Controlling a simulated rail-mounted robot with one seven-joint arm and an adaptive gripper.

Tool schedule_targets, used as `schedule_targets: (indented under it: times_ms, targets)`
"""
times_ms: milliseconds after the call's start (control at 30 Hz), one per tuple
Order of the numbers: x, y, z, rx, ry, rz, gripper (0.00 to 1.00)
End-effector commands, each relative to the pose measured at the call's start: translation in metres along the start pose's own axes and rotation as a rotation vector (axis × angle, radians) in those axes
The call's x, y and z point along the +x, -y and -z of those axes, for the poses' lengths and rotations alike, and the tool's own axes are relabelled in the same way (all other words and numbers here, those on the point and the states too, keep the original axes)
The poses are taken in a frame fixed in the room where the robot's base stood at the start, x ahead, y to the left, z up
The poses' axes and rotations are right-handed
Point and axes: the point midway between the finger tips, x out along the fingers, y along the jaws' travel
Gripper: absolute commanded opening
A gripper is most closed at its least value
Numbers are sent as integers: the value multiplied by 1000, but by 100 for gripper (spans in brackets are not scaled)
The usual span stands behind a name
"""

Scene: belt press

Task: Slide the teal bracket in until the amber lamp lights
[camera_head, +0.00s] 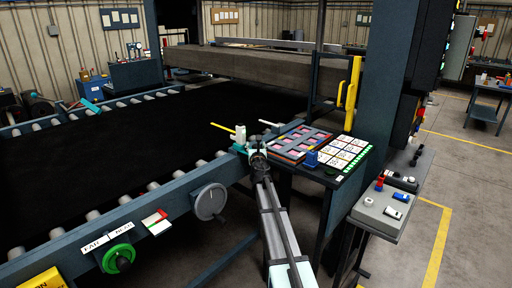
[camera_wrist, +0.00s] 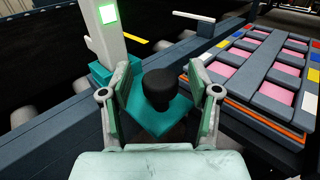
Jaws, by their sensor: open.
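The teal bracket (camera_wrist: 165,122) lies between the fingers of my gripper (camera_wrist: 164,78) in the wrist view, with a black knob (camera_wrist: 159,86) standing on it. My gripper is open, one finger on each side of the knob; I cannot tell if either touches. A teal foot (camera_wrist: 112,76) at the base of a pale post (camera_wrist: 108,45) shows just beyond. A bright green light (camera_wrist: 107,14) is lit on the post. In the head view my gripper (camera_head: 258,147) is at the rail by the post (camera_head: 241,133). I see no lit amber lamp.
A tray of pink-filled compartments (camera_wrist: 265,75) lies close to the right of my gripper. The conveyor's blue rail (camera_wrist: 55,115) runs along the left. A handwheel (camera_head: 210,202) and a control box (camera_head: 382,208) stand nearer in the head view.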

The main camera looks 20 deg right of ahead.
Motion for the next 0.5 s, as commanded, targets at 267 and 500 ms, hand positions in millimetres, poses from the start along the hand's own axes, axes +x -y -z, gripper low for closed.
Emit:
schedule_targets:
  times_ms: [267, 500]
  targets:
    - [5, 0, 0, 0, 0, 0, 62]
    - [5, 0, 0, 0, 0, 0, 1]
